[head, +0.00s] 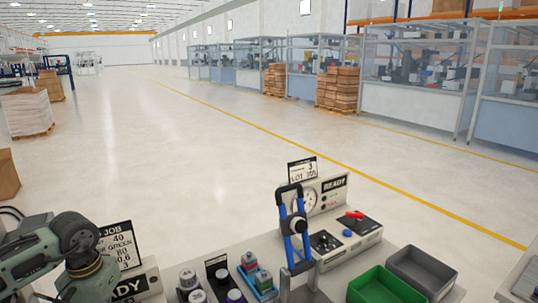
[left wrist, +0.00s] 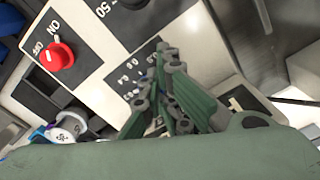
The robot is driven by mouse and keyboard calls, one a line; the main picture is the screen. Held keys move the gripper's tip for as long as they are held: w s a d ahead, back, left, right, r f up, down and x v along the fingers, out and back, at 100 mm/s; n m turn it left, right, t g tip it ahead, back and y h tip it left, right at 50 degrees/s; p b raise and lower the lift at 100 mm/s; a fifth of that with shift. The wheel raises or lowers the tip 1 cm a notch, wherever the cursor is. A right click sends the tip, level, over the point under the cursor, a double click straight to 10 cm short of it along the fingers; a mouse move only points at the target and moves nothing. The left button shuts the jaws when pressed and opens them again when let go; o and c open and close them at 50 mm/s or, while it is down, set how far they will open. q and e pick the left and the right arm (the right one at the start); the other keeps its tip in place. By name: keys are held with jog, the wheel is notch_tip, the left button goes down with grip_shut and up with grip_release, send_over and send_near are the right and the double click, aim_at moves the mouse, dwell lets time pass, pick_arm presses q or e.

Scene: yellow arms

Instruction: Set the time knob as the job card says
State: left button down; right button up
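The job card (head: 115,243) stands at the lower left in the head view, its left part hidden by my left arm. The fingers cover part of this scale, and I cannot make out a time knob or any grip on one. In the head view my arm hides this gripper. My right gripper is not in view.
A red ON/OFF knob (left wrist: 57,56) and a black dial (left wrist: 132,3) marked 50 sit near the fingers.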

pick_arm(q)
jog(key=shift+s+a, duration=0.15)
notch_tip(320, 180, up, 6)
jog(key=p, duration=0.3)
jog(key=shift+p, duration=0.3)
